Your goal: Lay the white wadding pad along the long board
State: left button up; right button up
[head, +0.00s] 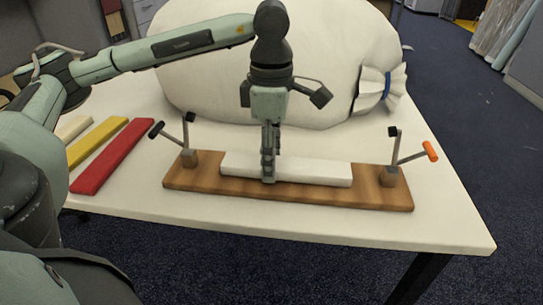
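The white wadding pad (315,173) is a long flat bar lying lengthwise along the wooden long board (230,191), between its two end clamps. It looks level, but I cannot tell if it rests fully on the wood. My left gripper (268,176) points straight down over the pad, left of its middle. Its fingers line up one behind the other, and the near one covers part of the pad's front face. The far finger is mostly hidden, so I cannot tell whether they are closed on the pad. My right gripper is out of view.
The left clamp (189,157) has a black handle and the right clamp (389,174) an orange one; both have raised arms. Red (112,156), yellow (97,142) and cream (75,128) strips lie left. A large white sack (205,85) fills the table's back. The table's (440,215) front right is clear.

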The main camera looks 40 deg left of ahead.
pick_arm(q)
jog(key=o, duration=0.4)
notch_tip(320, 180, up, 12)
dwell(0.5)
